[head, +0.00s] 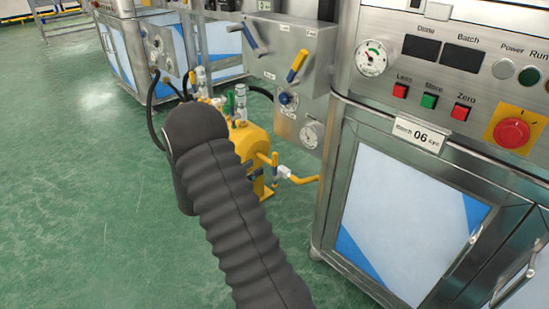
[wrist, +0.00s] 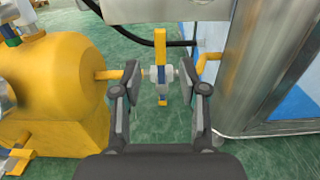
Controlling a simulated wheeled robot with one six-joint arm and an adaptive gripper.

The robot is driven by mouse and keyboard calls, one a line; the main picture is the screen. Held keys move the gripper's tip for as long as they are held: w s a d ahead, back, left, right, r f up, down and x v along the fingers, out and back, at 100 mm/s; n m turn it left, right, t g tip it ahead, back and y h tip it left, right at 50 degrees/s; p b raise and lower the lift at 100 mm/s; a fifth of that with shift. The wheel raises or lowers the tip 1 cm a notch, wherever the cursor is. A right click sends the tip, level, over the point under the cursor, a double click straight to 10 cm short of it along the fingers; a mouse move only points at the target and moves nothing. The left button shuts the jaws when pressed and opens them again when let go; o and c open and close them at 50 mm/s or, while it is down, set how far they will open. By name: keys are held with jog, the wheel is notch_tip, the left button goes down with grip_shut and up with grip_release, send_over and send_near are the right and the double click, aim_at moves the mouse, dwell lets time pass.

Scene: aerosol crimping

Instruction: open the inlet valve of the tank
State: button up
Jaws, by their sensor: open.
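The yellow tank (head: 255,147) stands on the floor beside the steel cabinet, partly hidden by my arm; it fills the left of the wrist view (wrist: 72,82). A valve (wrist: 160,74) with a pale metal body sits on the yellow pipe (wrist: 109,74) running from the tank's right side. Its yellow and blue handle (wrist: 160,46) lies crosswise to the pipe. The valve also shows in the head view (head: 283,174). My gripper (wrist: 159,77) is open, with one finger on each side of the valve and handle; contact cannot be told.
A steel cabinet (wrist: 266,60) stands close on the right, with a yellow pipe (wrist: 208,62) bent beside it. A black hose (wrist: 140,37) crosses behind the valve. A panel with gauges and levers (head: 290,60) is above the tank. Green floor (head: 90,190) is clear at left.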

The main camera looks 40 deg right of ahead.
aim_at(273, 157)
jog(key=d, duration=1)
jog(key=shift+w+d+b, duration=0.1)
jog(key=shift+w+b, duration=0.2)
jog(key=shift+w, duration=0.1)
grip_shut()
